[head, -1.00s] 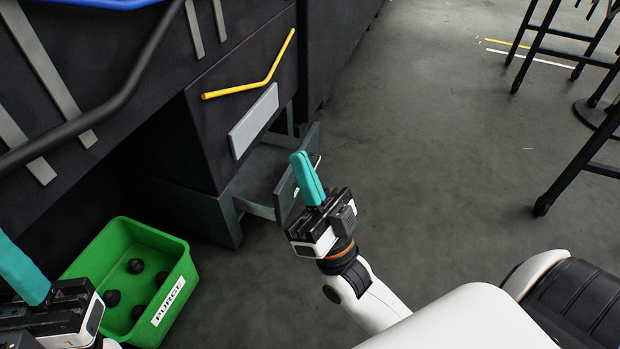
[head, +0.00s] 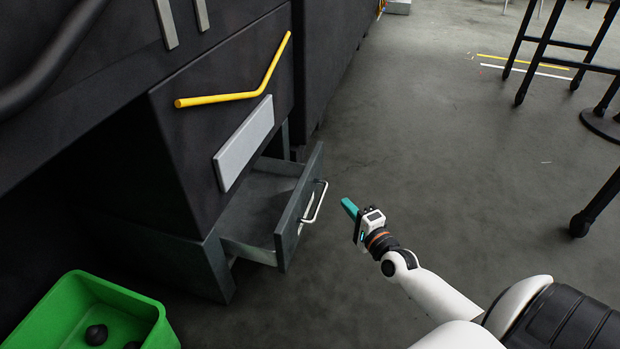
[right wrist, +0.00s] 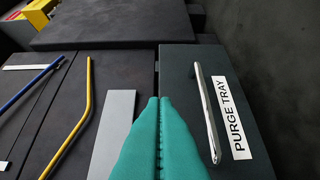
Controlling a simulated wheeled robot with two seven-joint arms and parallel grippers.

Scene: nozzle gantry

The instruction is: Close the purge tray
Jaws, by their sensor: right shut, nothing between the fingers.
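The purge tray (head: 298,214) is a dark grey drawer low on the black cabinet, and it stands pulled out with its inside showing. Its front carries a silver bar handle (head: 314,202). In the right wrist view the tray front shows the handle (right wrist: 206,112) and a white label (right wrist: 232,118) reading PURGE TRAY. My right gripper (head: 348,207), with teal fingers, is to the right of the handle and apart from it in the head view. Its fingers (right wrist: 159,100) are shut together and empty. My left gripper is out of view.
A green bin (head: 100,312) with dark lumps stands on the floor at lower left. A yellow bar (head: 235,97) and a light grey plate (head: 243,143) are on the cabinet above the tray. Black stool legs (head: 540,60) stand at right. The floor between is clear.

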